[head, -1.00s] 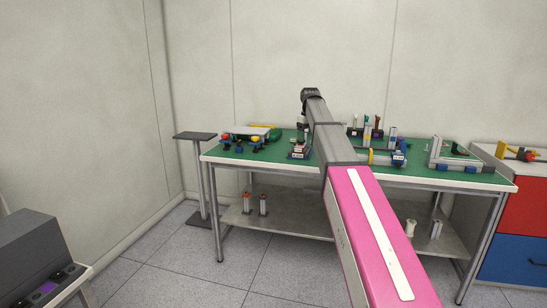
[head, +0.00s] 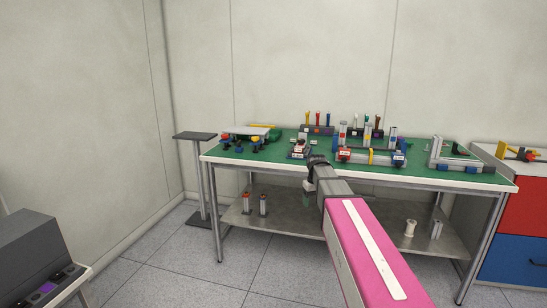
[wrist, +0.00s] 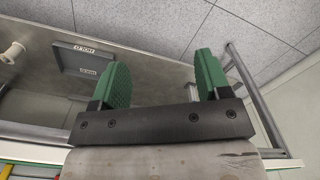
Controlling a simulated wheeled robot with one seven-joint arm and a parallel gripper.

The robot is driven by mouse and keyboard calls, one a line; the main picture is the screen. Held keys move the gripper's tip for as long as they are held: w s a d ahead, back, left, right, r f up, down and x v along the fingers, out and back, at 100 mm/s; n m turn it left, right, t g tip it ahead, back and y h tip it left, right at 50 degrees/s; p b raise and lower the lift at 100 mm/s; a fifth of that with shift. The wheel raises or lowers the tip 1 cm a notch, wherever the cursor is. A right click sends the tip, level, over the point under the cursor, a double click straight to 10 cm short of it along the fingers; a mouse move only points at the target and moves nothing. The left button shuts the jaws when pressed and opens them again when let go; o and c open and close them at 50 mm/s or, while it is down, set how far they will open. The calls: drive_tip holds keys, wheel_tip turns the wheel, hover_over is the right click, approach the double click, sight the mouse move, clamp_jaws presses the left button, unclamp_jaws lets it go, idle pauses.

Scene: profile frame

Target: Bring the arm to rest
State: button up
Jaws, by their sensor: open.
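My gripper shows in the wrist view (wrist: 158,82) with its two green fingers wide apart and nothing between them. In the head view my gripper (head: 307,197) is small and partly hidden by my wrist, low in front of the workbench (head: 270,169). My arm reaches forward from the lower right, with its end near the bench's front edge. Beyond the fingers, the wrist view shows the grey tiled floor and the bench's lower shelf.
The green bench top carries several fixtures, among them a frame with a yellow band (head: 371,157) and a grey profile frame (head: 455,154). A white spool (head: 410,228) stands on the lower shelf (head: 285,219). A small stand (head: 195,136) is at left. Floor before the bench is open.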

drive_tip(key=s+f+m, duration=0.1)
drive_tip(key=s+f, duration=0.7)
drive_tip(key=s, duration=0.3)
drive_tip(key=s+d+f+m, duration=0.1)
drive_tip(key=s+f+m, duration=0.1)
drive_tip(key=s+f, duration=0.6)
drive_tip(key=s, duration=0.3)
drive_tip(key=shift+d+f, duration=0.3)
drive_tip(key=shift+f, duration=0.1)
